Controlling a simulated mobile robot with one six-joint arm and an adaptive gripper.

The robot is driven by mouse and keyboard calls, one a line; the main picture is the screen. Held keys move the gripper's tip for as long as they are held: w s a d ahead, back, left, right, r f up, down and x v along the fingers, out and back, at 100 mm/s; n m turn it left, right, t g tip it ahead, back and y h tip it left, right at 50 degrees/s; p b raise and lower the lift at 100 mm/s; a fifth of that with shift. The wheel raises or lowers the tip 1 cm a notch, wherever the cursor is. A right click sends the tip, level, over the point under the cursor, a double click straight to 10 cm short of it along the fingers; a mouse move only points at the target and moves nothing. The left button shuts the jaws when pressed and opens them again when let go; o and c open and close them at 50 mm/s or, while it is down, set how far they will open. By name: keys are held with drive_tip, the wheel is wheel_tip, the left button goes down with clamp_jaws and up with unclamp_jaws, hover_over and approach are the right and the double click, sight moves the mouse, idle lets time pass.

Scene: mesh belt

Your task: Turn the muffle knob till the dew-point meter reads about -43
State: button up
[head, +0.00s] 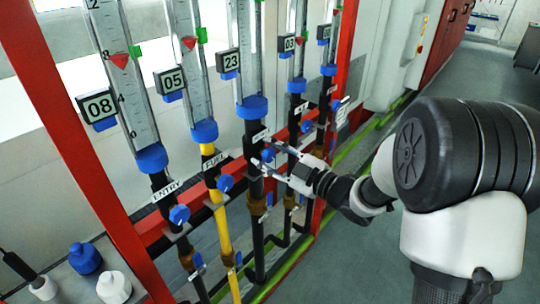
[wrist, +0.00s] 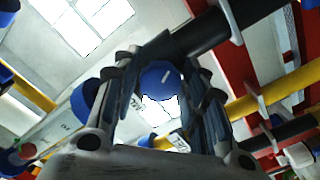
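Several upright flow tubes stand in a red frame in the head view, each with a blue knob on the pipe below. My gripper (head: 264,153) is at the third pipe from the left, its two fingers spread on either side of that pipe's blue knob (head: 268,155). The knob also shows between the fingers in the wrist view (wrist: 160,78), with a pale mark on its face. Finger contact is hard to tell. The label above this knob (head: 261,136) is too small to read, so I cannot confirm it as the muffle knob. No dew-point meter is recognisable.
Nearby blue knobs belong to the ENTRY pipe (head: 179,214) and the yellow FUEL pipe (head: 225,183). Number tags read 08 (head: 99,106), 05 (head: 171,80) and 23 (head: 228,62). A red post (head: 345,60) stands right of the tubes. Open floor (head: 355,245) lies right.

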drive_tip(key=c, duration=0.6)
drive_tip(key=shift+c, duration=0.2)
drive_tip(key=shift+m, duration=0.4)
drive_tip(key=m+p, duration=0.2)
drive_tip(key=m, duration=0.1)
drive_tip(key=shift+r+p, duration=0.1)
drive_tip(key=shift+p, duration=0.2)
drive_tip(key=shift+m+p, duration=1.05)
drive_tip(key=shift+m, duration=0.95)
drive_tip(key=o, duration=1.1)
